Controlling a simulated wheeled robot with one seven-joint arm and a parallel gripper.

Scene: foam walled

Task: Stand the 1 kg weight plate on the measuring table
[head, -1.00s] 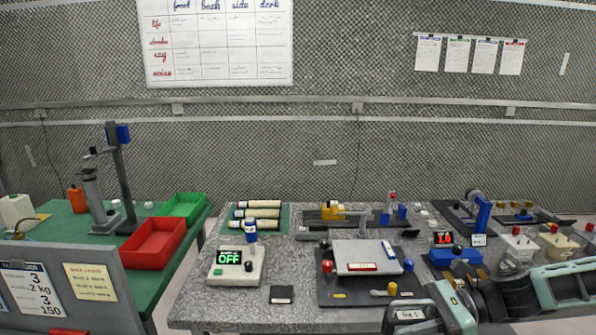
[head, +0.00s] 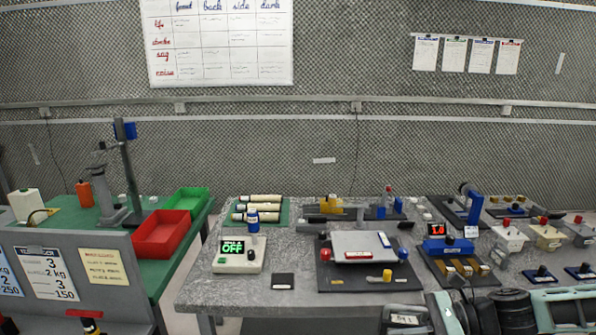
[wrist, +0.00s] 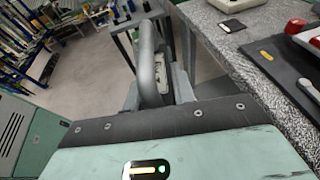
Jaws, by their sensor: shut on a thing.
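In the wrist view my gripper (wrist: 155,95) is shut on a grey, round-edged thing (wrist: 148,65), seen nearly edge-on. It looks like the weight plate, but I cannot read a weight on it. It is upright between the jaws, over the floor and left of the speckled stone table (wrist: 225,40). In the head view that table (head: 200,293), which I take for the measuring table, is in the middle. My arm crosses the lower right there, and the held thing cannot be made out.
A small black pad (head: 283,281) lies near the table's front edge, with bare stone around it. An OFF display box (head: 239,256) stands behind it. A dark base with a grey plate (head: 363,243) is to the right. A red tray (head: 163,233) is on the green table left.

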